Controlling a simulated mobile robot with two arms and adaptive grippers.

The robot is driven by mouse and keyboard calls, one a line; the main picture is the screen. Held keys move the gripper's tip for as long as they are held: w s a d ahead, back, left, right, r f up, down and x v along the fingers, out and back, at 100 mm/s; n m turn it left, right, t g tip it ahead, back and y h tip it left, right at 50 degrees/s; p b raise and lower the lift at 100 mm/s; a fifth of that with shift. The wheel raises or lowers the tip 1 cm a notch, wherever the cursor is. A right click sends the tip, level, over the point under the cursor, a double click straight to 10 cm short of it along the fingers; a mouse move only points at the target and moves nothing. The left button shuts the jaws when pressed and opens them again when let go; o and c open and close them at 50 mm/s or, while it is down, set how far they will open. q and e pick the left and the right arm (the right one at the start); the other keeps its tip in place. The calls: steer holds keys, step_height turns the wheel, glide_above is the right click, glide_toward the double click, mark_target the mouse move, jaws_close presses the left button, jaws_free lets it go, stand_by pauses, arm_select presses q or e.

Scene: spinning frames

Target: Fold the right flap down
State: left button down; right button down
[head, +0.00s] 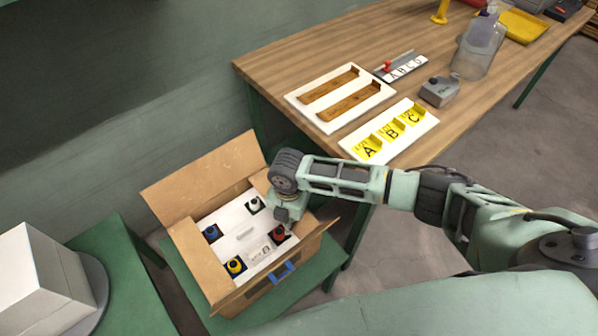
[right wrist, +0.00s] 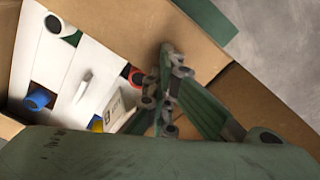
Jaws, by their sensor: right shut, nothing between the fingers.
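An open cardboard box (head: 222,297) sits on a green stand. A white insert (head: 222,217) inside holds colored round pieces: blue, yellow, red and a white one. A tall flap (head: 210,172) stands up at the box's back, and another flap (head: 192,262) stands at its left. Cardboard at the right side is partly hidden by my right arm. My right gripper (head: 281,221) is over the box's right part, by the red piece. In the right wrist view its fingers (right wrist: 165,88) are shut and empty, in front of a cardboard panel (right wrist: 205,55); contact cannot be told.
A wooden table (head: 270,68) behind the box carries a white tray with brown holders (head: 340,92), yellow lettered stands (head: 392,132) and a grey block (head: 439,92). A white box (head: 40,280) stands at the left. A blue handle-like piece (head: 283,272) is on the box's front.

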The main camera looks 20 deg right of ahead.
steer(key=shift+s+d+r+p, duration=0.1)
steer(key=shift+r+p, duration=1.3)
steer(key=shift+r, duration=0.3)
steer(key=shift+s+d+r+p, duration=0.1)
steer(key=shift+r+p, duration=1.3)
steer(key=shift+r, duration=0.25)
steer(key=shift+w, duration=0.1)
